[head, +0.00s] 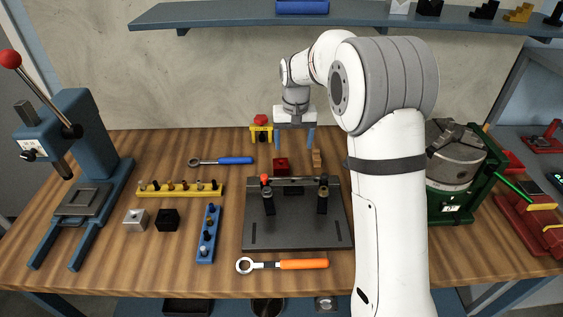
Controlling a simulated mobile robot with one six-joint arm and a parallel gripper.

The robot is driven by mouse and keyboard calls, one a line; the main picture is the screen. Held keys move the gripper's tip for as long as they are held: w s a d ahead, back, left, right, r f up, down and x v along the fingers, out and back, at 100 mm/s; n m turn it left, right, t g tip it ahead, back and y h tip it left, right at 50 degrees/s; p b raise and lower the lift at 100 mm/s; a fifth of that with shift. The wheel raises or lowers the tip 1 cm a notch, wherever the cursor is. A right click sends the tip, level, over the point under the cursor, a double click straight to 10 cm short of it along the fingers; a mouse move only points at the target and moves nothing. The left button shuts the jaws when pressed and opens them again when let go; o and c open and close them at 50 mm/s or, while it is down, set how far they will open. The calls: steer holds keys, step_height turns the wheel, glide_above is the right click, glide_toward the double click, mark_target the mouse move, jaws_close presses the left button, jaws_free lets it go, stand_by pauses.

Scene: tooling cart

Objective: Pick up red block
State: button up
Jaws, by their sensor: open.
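The red block (281,166) is a small dark red cube on the wooden workbench, just behind the black fixture plate. My gripper (295,144) is above and behind it, pointing down, with its two blue-grey fingers spread apart and nothing between them. The fingers look apart from the red block. My white arm covers part of the bench to the right.
A black fixture plate (296,236) with clamps lies in front. A yellow stand with red knob (260,130) and a blue-handled ratchet (222,160) are to the left. A wooden block (317,159) is to the right. A blue press (91,135) stands far left; a green-framed chuck (452,165) is right.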

glide_above(281, 163)
steer(key=f, duration=0.3)
steer(key=s+d+f, duration=0.1)
steer(key=shift+f, duration=0.15)
steer(key=shift+w+a+f, duration=0.15)
steer(key=shift+w+f, duration=0.05)
steer(key=shift+f, duration=0.1)
steer(key=f, duration=0.2)
steer(key=f+p, duration=0.1)
steer(key=f, duration=0.2)
steer(key=f+p, duration=0.1)
steer(key=f, duration=0.1)
steer(key=shift+s+a+f, duration=0.1)
steer(key=shift+a+f, duration=0.2)
steer(key=shift+a, duration=0.1)
steer(key=shift+c, duration=0.3)
steer(key=c, duration=1.1)
steer(key=shift+c, duration=0.2)
